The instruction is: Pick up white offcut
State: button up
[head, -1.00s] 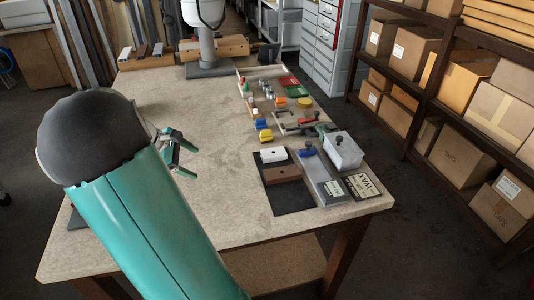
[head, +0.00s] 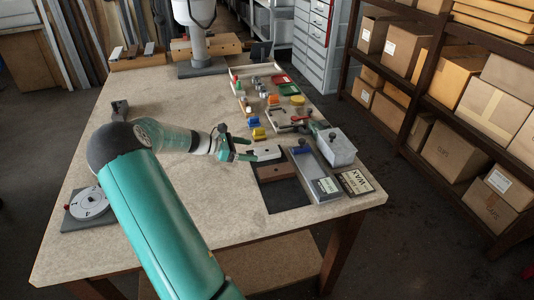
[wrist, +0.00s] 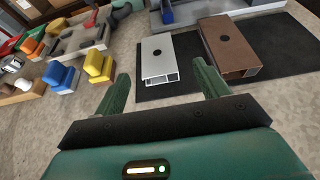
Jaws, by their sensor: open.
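The white offcut (wrist: 162,58) is a short hollow profile with a dark hole in its top. It lies on a dark mat (wrist: 187,89), beside a brown offcut (wrist: 228,48). In the head view the white offcut (head: 265,153) is partly hidden behind my gripper (head: 245,148). In the wrist view my gripper (wrist: 158,92) is open, with its green fingers apart and nothing between them. The white offcut lies ahead of the fingertips, roughly centred between them, and does not appear to be touched.
Yellow (wrist: 98,66) and blue (wrist: 63,77) blocks stand left of the mat in the wrist view.

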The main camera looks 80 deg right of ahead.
aim_at(269, 151)
jog(key=shift+x, duration=3.1)
jog(key=shift+d+r, duration=0.1)
jog(key=shift+d, duration=0.05)
jog(key=c, duration=1.1)
jog(key=shift+o, duration=0.2)
jog(key=shift+r, duration=0.5)
notch_tip(269, 151, up, 2)
jog(key=shift+r, duration=0.1)
jog(key=w+d+r, duration=0.6)
jog(key=d+r, duration=0.3)
jog(key=d, duration=0.3)
jog(key=shift+w+r, duration=0.35)
jog(key=shift+w, duration=0.05)
